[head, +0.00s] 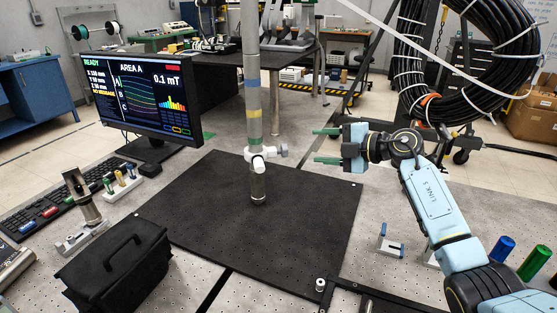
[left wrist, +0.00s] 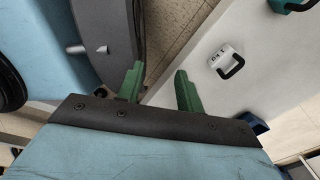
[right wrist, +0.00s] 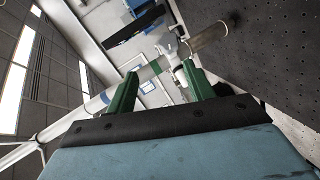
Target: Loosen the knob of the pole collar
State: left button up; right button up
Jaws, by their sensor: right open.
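A grey pole (head: 254,100) with colored bands stands upright on a black mat. A white collar (head: 257,161) is around its lower part, with a pale knob (head: 281,151) sticking out to the right. My right gripper (head: 318,146) is open, level with the knob and to its right, with a visible gap between them. In the right wrist view the collar (right wrist: 174,47) shows beyond the open green fingers (right wrist: 160,69); the knob's exact outline is hard to tell there. My left gripper (left wrist: 160,70) is open and empty, outside the head view.
A monitor (head: 140,90) and keyboard (head: 70,190) stand at left. A black bag (head: 115,265) lies at front left. The black mat (head: 300,220) is clear around the pole. A cable coil (head: 420,70) hangs at upper right. Blue and green cylinders (head: 535,262) stand at right.

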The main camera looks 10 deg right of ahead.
aim_at(283, 151)
jog(key=b+x, duration=0.1)
jog(key=x, duration=0.3)
jog(key=f+b+x, duration=0.1)
jog(key=b+x, duration=0.1)
jog(key=x, duration=0.2)
jog(key=b+x, duration=0.1)
jog(key=x, duration=0.3)
jog(key=shift+w+a+f, duration=0.1)
jog(key=shift+w+f, duration=0.05)
jog(key=shift+f, duration=0.35)
pick_arm(q)
jog(key=w+a+f, duration=0.1)
jog(key=w, duration=0.8)
jog(key=shift+f+t+b, duration=0.35)
jog(key=shift+t+b, duration=0.05)
jog(key=shift+b, duration=0.05)
pick_arm(e)
jog(key=shift+w+a+f, duration=0.1)
jog(key=shift+w+a, duration=0.25)
jog(key=shift+a, duration=0.1)
pick_arm(q)
jog(key=shift+w, duration=0.1)
